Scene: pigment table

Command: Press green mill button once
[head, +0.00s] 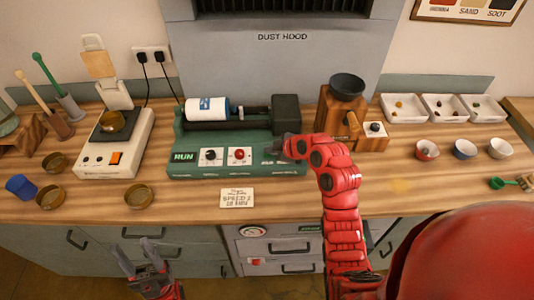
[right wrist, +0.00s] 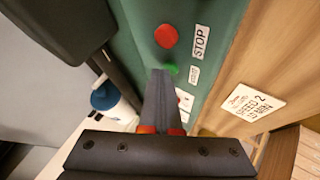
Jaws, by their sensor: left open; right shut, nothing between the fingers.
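The green mill (head: 225,130) stands at the middle of the counter, with a lit RUN panel, a black knob and a red knob on its front. In the right wrist view its green button (right wrist: 171,69) shows beside a larger red STOP button (right wrist: 166,36). My right gripper (head: 284,149) is shut and empty at the right part of the mill's front, hiding the buttons there in the head view. In the right wrist view its fingertips (right wrist: 160,72) are right beside the green button, partly covering it; I cannot tell whether they touch. My left gripper (head: 137,246) is open and empty, low before the cabinets.
A white and blue jar (head: 207,109) lies on the mill's rollers. A card (head: 237,198) lies in front. A scale (head: 117,145) stands left, a wooden grinder (head: 333,110) right. Bowls and white trays (head: 404,108) are further right. The counter's front strip is mostly clear.

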